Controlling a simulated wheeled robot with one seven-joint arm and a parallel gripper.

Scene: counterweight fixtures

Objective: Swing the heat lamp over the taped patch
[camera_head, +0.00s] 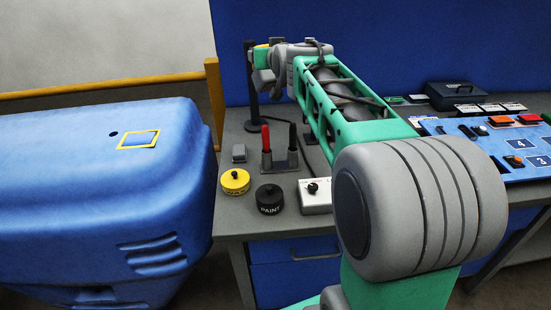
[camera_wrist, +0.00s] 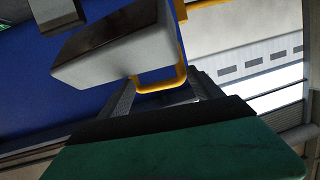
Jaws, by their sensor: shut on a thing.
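The taped patch (camera_head: 139,139) is a yellow tape square on top of the blue moulded body at left, with a small dark spot beside it. A dark upright post (camera_head: 250,90) stands at the back left of the bench. My gripper (camera_head: 263,68) is beside the post top, mostly hidden by my arm. In the wrist view, a pale box-shaped head with a dark face, seemingly the heat lamp (camera_wrist: 120,62), has a yellow loop handle (camera_wrist: 160,87). My gripper's fingers (camera_wrist: 163,85) are on either side of this handle, shut on it. The lamp is away from the patch.
The blue body (camera_head: 90,200) stands left of the grey bench (camera_head: 232,215), with a yellow rail (camera_head: 100,88) behind. The bench holds yellow (camera_head: 235,182) and black (camera_head: 270,199) round pots, a red-handled tool (camera_head: 266,140), a switch box (camera_head: 315,196) and a blue button panel (camera_head: 490,150).

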